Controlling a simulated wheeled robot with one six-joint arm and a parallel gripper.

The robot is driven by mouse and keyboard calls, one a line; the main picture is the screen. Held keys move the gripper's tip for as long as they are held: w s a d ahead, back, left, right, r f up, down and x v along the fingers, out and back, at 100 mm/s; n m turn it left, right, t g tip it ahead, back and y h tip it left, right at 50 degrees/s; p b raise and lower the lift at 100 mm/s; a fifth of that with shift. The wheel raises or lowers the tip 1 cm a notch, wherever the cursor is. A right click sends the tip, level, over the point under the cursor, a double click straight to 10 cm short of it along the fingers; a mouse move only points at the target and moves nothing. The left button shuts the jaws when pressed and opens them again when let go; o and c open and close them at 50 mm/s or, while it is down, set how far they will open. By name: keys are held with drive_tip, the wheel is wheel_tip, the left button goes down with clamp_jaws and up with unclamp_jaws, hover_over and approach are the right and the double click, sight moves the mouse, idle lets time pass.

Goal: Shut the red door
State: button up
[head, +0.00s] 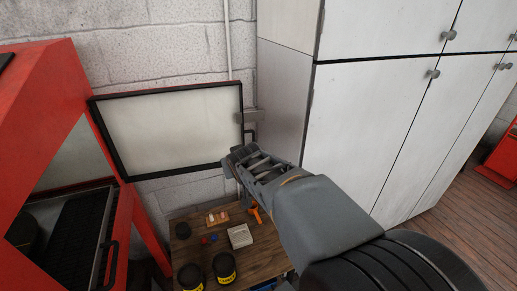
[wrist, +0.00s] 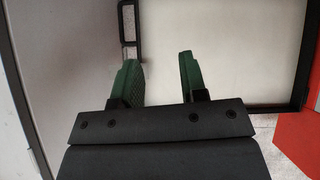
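The red door (head: 170,168) stands swung open from the left red cabinet. It shows a pale panel in a black frame, with only a thin red edge visible along its top. Its black handle (head: 250,136) is at the free right edge, and the handle also shows at the top of the wrist view (wrist: 139,34). My gripper (head: 238,155) is beside that free edge, close to the handle. In the wrist view my gripper (wrist: 158,72) is open, with two green-padded fingers apart and nothing between them. Contact with the door cannot be told.
The red cabinet (head: 40,110) has a dark opening with a black ribbed surface inside. A wooden table (head: 208,245) below holds black jars (head: 224,266), a grey box (head: 240,236) and small parts. Tall white cabinets (head: 370,120) stand close on the right.

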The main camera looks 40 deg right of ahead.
drive_tip(key=w+d+f+t+h+b, duration=0.1)
drive_tip(key=w+d+f+t+b, duration=0.1)
drive_tip(key=w+d+f+b, duration=0.3)
drive_tip(key=w+d+f+t+b, duration=0.1)
drive_tip(key=w+d+t, duration=0.15)
drive_tip(key=d, duration=0.45)
drive_tip(key=t+y+b, duration=0.2)
drive_tip(key=t+b, duration=0.2)
approach(254, 140)
drive_tip(key=shift+n, duration=0.4)
drive_tip(key=w, duration=0.3)
drive_tip(key=w+d, duration=0.1)
drive_tip(key=w, duration=0.3)
drive_tip(key=w+p, duration=0.1)
drive_tip(key=w, duration=0.2)
drive_tip(key=shift+w+d, duration=0.3)
drive_tip(key=shift+w, duration=0.05)
drive_tip(key=shift+c, duration=0.4)
clamp_jaws()
